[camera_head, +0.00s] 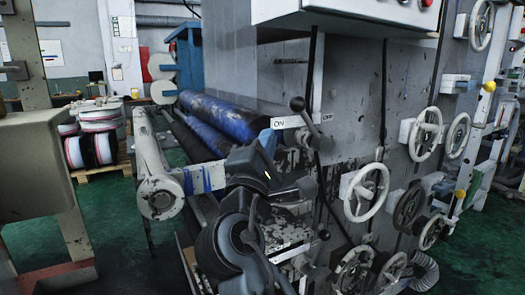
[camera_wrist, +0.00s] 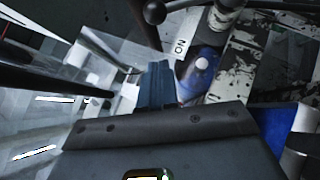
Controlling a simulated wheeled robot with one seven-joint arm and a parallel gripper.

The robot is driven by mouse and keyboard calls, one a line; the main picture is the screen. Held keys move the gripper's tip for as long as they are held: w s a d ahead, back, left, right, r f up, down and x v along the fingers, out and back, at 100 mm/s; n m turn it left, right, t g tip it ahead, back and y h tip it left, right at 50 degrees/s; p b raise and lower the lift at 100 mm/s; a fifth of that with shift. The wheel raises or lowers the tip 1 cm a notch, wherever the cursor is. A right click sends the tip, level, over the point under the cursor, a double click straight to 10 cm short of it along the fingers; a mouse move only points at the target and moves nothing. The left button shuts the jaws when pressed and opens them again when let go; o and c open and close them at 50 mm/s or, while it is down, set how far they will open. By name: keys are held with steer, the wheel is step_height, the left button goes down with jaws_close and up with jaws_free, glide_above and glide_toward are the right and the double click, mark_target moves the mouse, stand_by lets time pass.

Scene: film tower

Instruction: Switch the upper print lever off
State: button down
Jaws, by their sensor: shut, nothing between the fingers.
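The upper print lever (camera_head: 308,120) is a black lever with a ball knob. Its knob leans up and left from a dark hub, on the side of the ON label (camera_head: 280,122); the OFF label (camera_head: 327,117) is right of it. My gripper (camera_head: 267,139) is shut and empty, left of and a little below the lever, apparently apart from it. In the wrist view the shut blue-grey fingers (camera_wrist: 155,68) point up the picture, with the lever's black knob (camera_wrist: 155,12) beyond their tips. The ON label (camera_wrist: 180,46) shows right of the fingers.
A lower black knob (camera_head: 324,235) sits below the upper lever. Several handwheels (camera_head: 366,192) stick out of the panel to the right. Blue rollers (camera_head: 220,125) lie behind my gripper. A grey box (camera_head: 350,17) overhangs the lever. Green floor is open at left.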

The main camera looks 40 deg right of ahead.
mark_target(310, 125)
steer(key=d+r+p, duration=0.1)
steer(key=d+r, duration=0.2)
steer(key=d, duration=0.3)
steer(key=shift+w+r+p, duration=0.2)
steer(key=shift+w+p, duration=0.1)
steer(key=shift+d, duration=0.1)
